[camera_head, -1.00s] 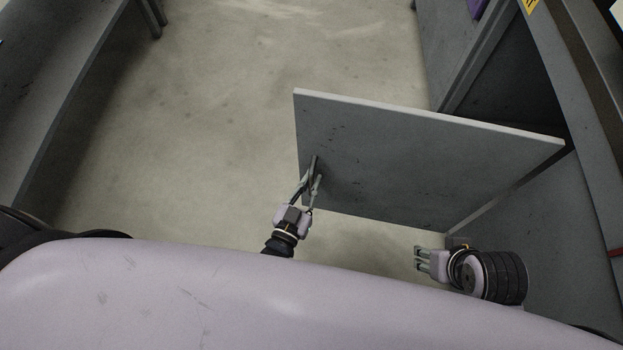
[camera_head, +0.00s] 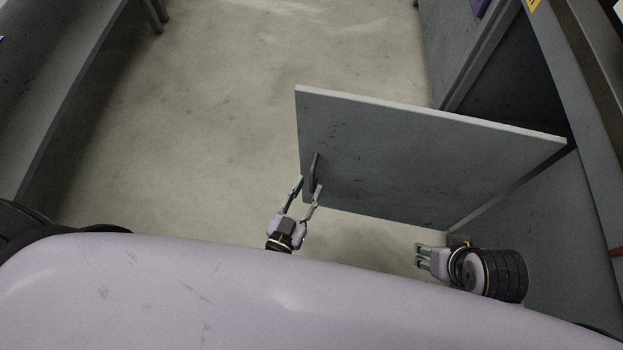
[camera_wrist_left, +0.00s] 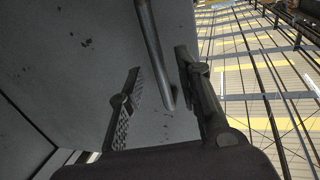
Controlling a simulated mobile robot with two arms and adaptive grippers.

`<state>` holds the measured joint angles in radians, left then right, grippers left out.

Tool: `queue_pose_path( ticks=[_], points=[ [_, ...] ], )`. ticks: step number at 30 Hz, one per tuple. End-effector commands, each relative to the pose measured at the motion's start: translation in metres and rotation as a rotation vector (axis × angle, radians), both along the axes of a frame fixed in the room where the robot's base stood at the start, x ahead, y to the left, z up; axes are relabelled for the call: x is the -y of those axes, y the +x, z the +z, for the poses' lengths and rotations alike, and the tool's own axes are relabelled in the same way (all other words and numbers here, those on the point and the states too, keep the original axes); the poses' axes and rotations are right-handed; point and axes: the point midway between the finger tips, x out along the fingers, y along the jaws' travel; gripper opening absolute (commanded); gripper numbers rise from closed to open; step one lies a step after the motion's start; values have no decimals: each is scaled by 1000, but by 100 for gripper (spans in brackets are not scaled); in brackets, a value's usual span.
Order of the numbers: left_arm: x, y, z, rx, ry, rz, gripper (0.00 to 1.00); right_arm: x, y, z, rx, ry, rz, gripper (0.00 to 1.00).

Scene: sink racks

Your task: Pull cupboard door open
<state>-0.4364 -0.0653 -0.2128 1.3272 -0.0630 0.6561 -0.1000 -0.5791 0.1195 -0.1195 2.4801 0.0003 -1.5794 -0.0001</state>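The grey cupboard door (camera_head: 420,160) stands wide open, swung out from the cupboard at the right. Its bar handle (camera_head: 314,174) is near the door's left edge. My left gripper (camera_head: 308,186) is open just in front of the handle's near end. In the left wrist view the handle (camera_wrist_left: 154,50) runs down toward the gap between the spread fingers (camera_wrist_left: 160,85), and neither finger is closed on it. My right gripper (camera_head: 420,257) is below the door's lower right part, empty and apart from it; its finger gap is too small to judge.
The cupboard's dark opening (camera_head: 515,85) is behind the door at the right, with a grey side panel (camera_head: 545,225) nearer. A grey bench (camera_head: 50,80) runs along the left. The concrete floor (camera_head: 200,120) between them is clear.

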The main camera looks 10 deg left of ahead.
Motion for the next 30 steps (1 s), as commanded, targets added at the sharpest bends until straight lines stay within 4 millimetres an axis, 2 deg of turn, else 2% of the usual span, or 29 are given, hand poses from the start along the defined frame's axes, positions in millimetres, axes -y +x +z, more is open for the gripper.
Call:
queue_pose_path(
  ticks=[1, 6, 12, 18, 30],
  points=[
    [-3, -13, -1, -5, 2, -1, 31, 0, 0, 0, -1, 0, 0, 40],
    [-10, -48, -1, -4, 1, -1, 31, 0, 0, 0, -1, 0, 0, 40],
    [-16, -76, 0, -2, 0, 0, 31, 0, -1, 0, -2, -1, 1, 40],
    [-18, -84, 0, 0, 0, 0, 31, 0, -1, 0, -2, -1, 1, 40],
    [-18, -84, 0, 0, 0, 0, 31, 0, -1, 0, -2, -1, 1, 40]
  ],
)
